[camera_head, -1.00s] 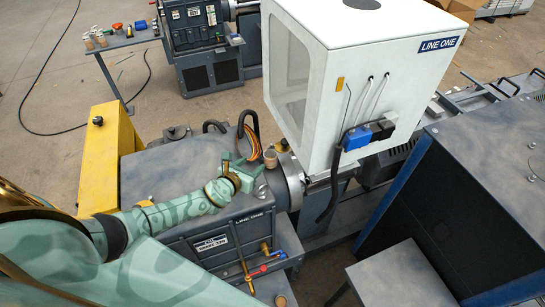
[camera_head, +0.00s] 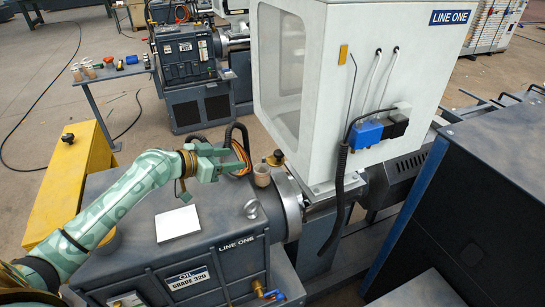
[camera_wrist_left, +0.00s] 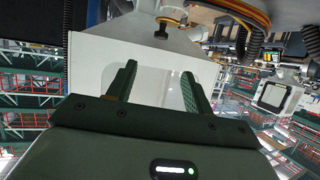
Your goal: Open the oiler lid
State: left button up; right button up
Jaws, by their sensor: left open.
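The oiler (camera_head: 262,176) is a small copper-coloured cup on the grey machine top, beside the round metal flange. A brass-coloured piece with a dark knob (camera_head: 276,158), probably its lid, shows at its upper right; I cannot tell whether it sits closed. A brass disc with a dark knob (camera_wrist_left: 171,22) also shows at the top of the left wrist view. My left gripper (camera_head: 236,160) is open and empty, left of the oiler, its fingers pointing right towards it. In the wrist view its two fingers (camera_wrist_left: 158,82) stand apart with nothing between them. My right gripper is out of view.
A white enclosure (camera_head: 350,80) stands just right of the oiler. Dark hoses and an orange cable bundle (camera_head: 238,155) rise behind my left gripper. A white square plate (camera_head: 178,223) lies on the machine top. A yellow box (camera_head: 70,180) is at the left.

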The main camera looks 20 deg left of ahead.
aim_at(276, 151)
pick_arm(q)
jog(key=x, duration=0.5)
jog(key=b+x, duration=0.1)
jog(key=x, duration=0.5)
jog(key=b+x, duration=0.1)
jog(key=x, duration=0.4)
jog(key=shift+w+f, duration=0.1)
jog(key=shift+f, duration=0.25)
jog(key=c, duration=1)
jog(key=shift+o, duration=0.2)
jog(key=shift+r+n+y+p, duration=0.2)
jog(key=shift+n+y+p, duration=0.1)
jog(key=n+y+p, duration=0.1)
jog(key=y+p, duration=0.1)
jog(key=p, duration=0.1)
jog(key=w+n+t+y+p, duration=0.1)
jog(key=n+y+p, duration=0.1)
jog(key=p, duration=0.2)
jog(key=shift+w+r+n, duration=0.2)
jog(key=shift+n, duration=0.1)
jog(key=shift+d+f+p, duration=0.1)
jog(key=shift+p, duration=0.25)
jog(key=shift+f, duration=0.2)
